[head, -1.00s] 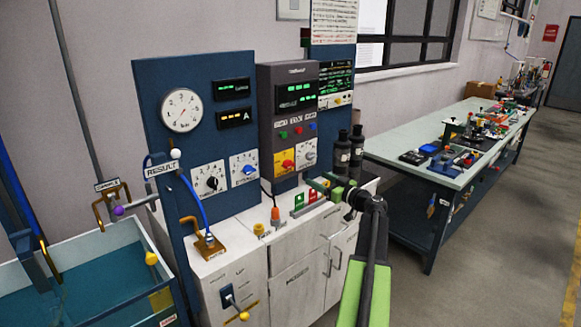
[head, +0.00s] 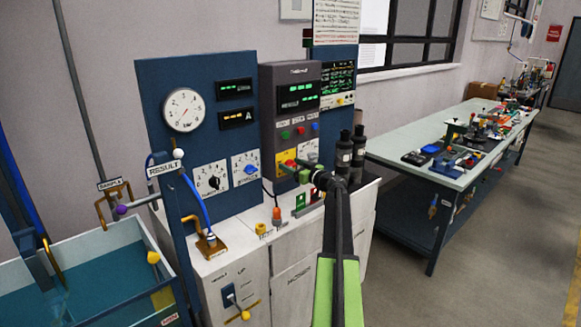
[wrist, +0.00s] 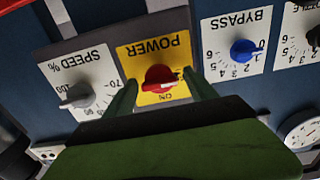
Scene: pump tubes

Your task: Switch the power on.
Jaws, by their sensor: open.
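The power switch is a red knob (wrist: 160,79) on a yellow plate (wrist: 137,61) marked POWER and ON, seen upside down in the wrist view. Its pale pointer mark lies toward the ON lettering side. In the head view the yellow plate (head: 281,158) shows low on the grey control box (head: 268,90), with the knob mostly hidden behind my gripper. My gripper (wrist: 160,92) is open, its two green fingers on either side of the red knob. I cannot tell whether the fingers touch it. In the head view my gripper (head: 293,168) reaches up to the box.
A grey SPEED knob (wrist: 77,95) sits beside the power plate, and a blue BYPASS knob (wrist: 241,50) on the other side. Two black cylinders (head: 350,157) stand close to my arm. A water tank (head: 110,240) is at left, a workbench (head: 420,135) at right.

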